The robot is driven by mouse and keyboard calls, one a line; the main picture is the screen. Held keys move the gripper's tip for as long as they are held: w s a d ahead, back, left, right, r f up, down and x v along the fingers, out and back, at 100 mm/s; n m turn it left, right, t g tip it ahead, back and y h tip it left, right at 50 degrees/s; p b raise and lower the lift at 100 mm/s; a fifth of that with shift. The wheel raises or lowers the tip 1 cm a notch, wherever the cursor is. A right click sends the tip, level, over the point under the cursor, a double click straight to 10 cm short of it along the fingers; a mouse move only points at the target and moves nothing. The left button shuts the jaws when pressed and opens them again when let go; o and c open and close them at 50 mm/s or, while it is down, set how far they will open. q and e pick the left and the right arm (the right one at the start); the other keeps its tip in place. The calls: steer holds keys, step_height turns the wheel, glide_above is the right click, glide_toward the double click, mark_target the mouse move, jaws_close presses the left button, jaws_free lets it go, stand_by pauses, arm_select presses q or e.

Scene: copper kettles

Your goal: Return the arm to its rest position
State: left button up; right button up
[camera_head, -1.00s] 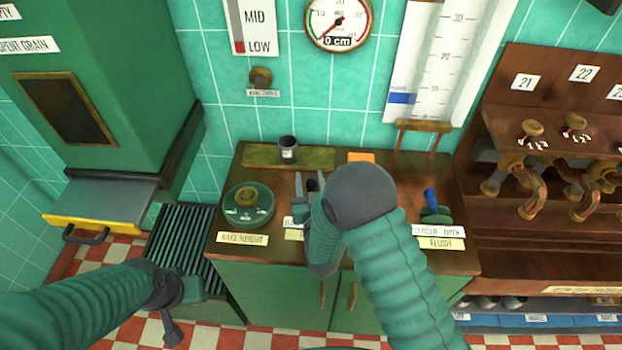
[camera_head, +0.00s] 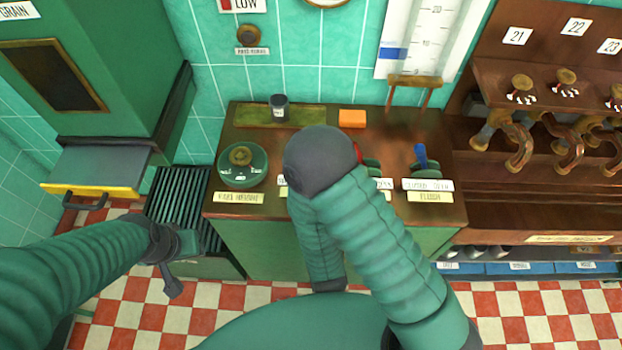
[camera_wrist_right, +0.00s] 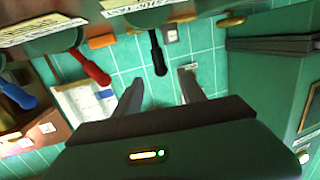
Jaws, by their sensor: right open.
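My right arm bends in the middle of the head view, its dark elbow (camera_head: 320,160) over the counter and its forearm hanging down in front of the cabinet. My right gripper is hidden there. In the right wrist view my right gripper (camera_wrist_right: 160,82) is open, with nothing between its fingers. A black lever (camera_wrist_right: 158,52) shows beyond the fingers, apart from them. My left arm comes in from the left, and my left gripper (camera_head: 173,282) hangs low above the floor. Its fingers are not clear enough to judge.
The wooden counter (camera_head: 385,212) bears a round green dial (camera_head: 242,166), a small cup (camera_head: 279,106), an orange block (camera_head: 352,118), a red lever (camera_head: 357,153) and a blue lever (camera_head: 420,155). A shelf of copper pipes (camera_head: 520,150) stands right. Checkered floor (camera_head: 120,300) lies open in front.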

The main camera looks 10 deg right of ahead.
steer(key=shift+s+p, duration=0.3)
steer(key=shift+s, duration=0.5)
steer(key=shift+w, duration=0.1)
steer(key=w+g, duration=0.1)
steer(key=w+f+g, duration=0.1)
steer(key=w+d+m+g, duration=0.1)
steer(key=shift+w+f, duration=0.1)
steer(key=shift+f, duration=0.3)
steer(key=g, duration=0.1)
steer(key=g+y, duration=0.1)
steer(key=shift+w+d+f+g, duration=0.1)
steer(key=shift+d+f+g, duration=0.15)
steer(key=shift+g, duration=0.05)
steer(key=s+d+r+n+g, duration=0.1)
steer(key=s+d+r+g, duration=0.1)
steer(key=s+d+g, duration=0.2)
steer(key=s+d+r+n+g, duration=0.1)
steer(key=s+d+g, duration=0.3)
steer(key=s, duration=0.5)
steer(key=shift+r+g, duration=0.3)
steer(key=shift+r, duration=0.5)
